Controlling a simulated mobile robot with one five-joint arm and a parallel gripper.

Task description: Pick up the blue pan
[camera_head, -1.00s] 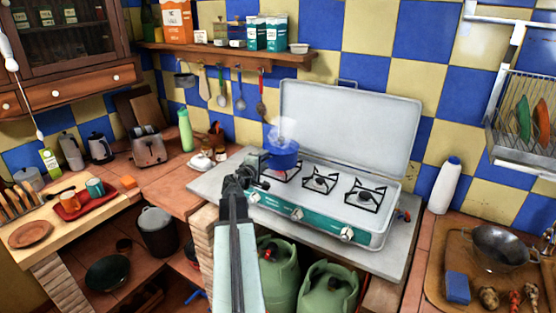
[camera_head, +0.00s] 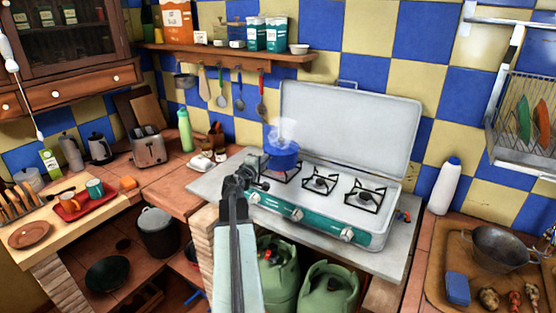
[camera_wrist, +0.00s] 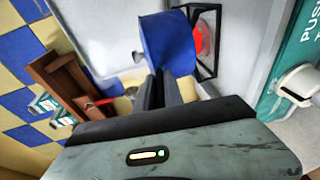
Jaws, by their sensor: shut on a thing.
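The blue pan (camera_head: 281,156) is at the left burner of the camping stove (camera_head: 330,205), with steam rising from it. In the wrist view the blue pan (camera_wrist: 167,42) is just beyond my fingertips, beside a burner that glows red (camera_wrist: 198,38). My gripper (camera_head: 246,172) reaches up to the pan's near left side. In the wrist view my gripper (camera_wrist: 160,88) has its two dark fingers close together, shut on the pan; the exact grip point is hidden. I cannot tell whether the pan touches the burner grate.
The stove's raised lid (camera_head: 345,125) stands behind the burners. Two more burners to the right are empty. A white bottle (camera_head: 444,186) stands right of the stove, and green gas cylinders (camera_head: 328,290) stand below. A wooden shelf (camera_head: 230,54) hangs above on the left.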

